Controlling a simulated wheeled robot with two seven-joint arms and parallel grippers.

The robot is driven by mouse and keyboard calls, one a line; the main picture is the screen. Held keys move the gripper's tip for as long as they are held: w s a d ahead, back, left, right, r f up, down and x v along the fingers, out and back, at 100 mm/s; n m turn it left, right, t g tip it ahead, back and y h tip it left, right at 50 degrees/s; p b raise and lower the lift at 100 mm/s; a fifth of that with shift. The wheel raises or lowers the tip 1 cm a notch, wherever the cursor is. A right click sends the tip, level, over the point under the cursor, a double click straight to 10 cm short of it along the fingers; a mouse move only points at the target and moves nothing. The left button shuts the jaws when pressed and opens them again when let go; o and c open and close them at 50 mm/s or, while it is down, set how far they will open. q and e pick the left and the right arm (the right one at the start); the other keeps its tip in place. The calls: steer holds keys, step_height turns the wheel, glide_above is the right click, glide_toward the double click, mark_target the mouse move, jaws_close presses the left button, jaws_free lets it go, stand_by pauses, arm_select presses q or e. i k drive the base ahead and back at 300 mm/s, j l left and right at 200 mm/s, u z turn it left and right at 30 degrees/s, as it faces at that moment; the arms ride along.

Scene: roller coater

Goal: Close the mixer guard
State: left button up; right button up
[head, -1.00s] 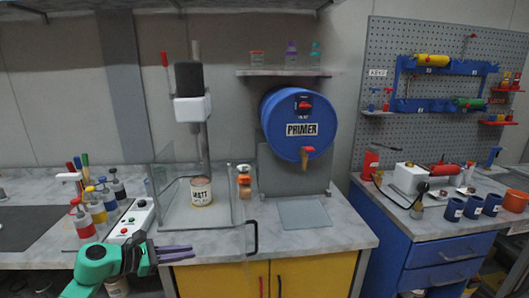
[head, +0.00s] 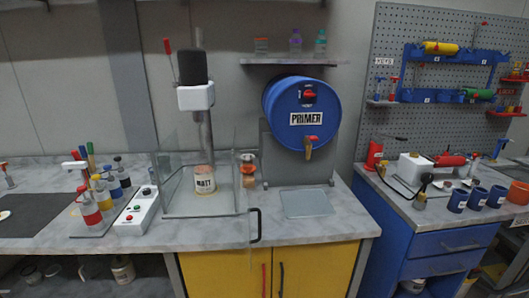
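The clear mixer guard (head: 176,195) has see-through walls around the can. Its door, a clear panel with a black handle (head: 256,225), stands swung out toward the counter's front edge, so the guard looks open. The panel's edges are faint. Neither of my grippers is in view.
A control box (head: 137,211) with buttons and a rack of coloured bottles (head: 95,212) stand left of the guard. The counter right of the handle is mostly clear.

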mark_target(242, 209)
steer(key=i+l+u, duration=0.4)
steer(key=l+u, duration=0.2)
steer(key=i+l+u, duration=0.15)
steer(key=l+u, duration=0.15)
steer(key=i+l+u, duration=0.1)
steer(key=l+u, duration=0.2)
steer(key=l, duration=0.2)
